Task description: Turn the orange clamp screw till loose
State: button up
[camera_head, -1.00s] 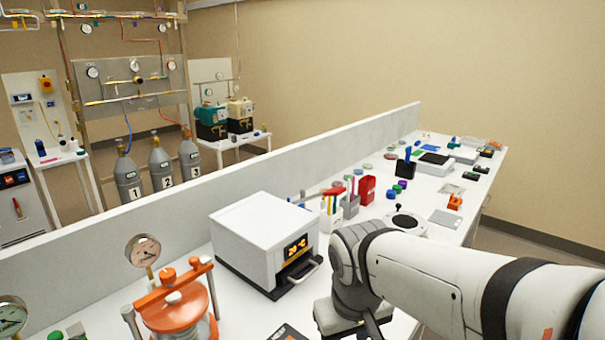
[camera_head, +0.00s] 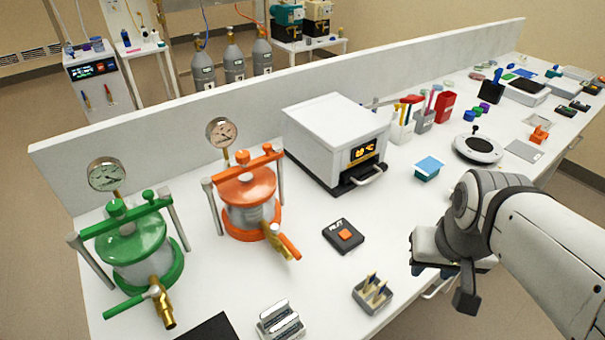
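The orange clamp screw (camera_head: 242,157) is the small knob at the middle of the orange clamp bar (camera_head: 262,159). The bar spans the lid of the orange-rimmed vessel (camera_head: 246,187), which stands upright on the bench left of centre. A gauge rises behind it, and a brass valve with an orange handle sticks out in front. My gripper (camera_head: 445,284) is at the lower right, well to the right of the vessel and apart from it. Its dark fingers look spread, with nothing seen between them.
A similar green vessel (camera_head: 134,240) stands left of the orange one. A white oven (camera_head: 335,140) stands to its right. A black box with an orange button (camera_head: 343,236), a grey rack (camera_head: 374,293) and metal blocks (camera_head: 279,322) lie in front. A low wall (camera_head: 190,124) runs behind.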

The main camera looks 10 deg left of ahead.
aim_at(243, 156)
jog(key=u, duration=0.7)
jog(key=k, duration=0.7)
jog(key=u, duration=0.3)
jog(key=i, duration=0.5)
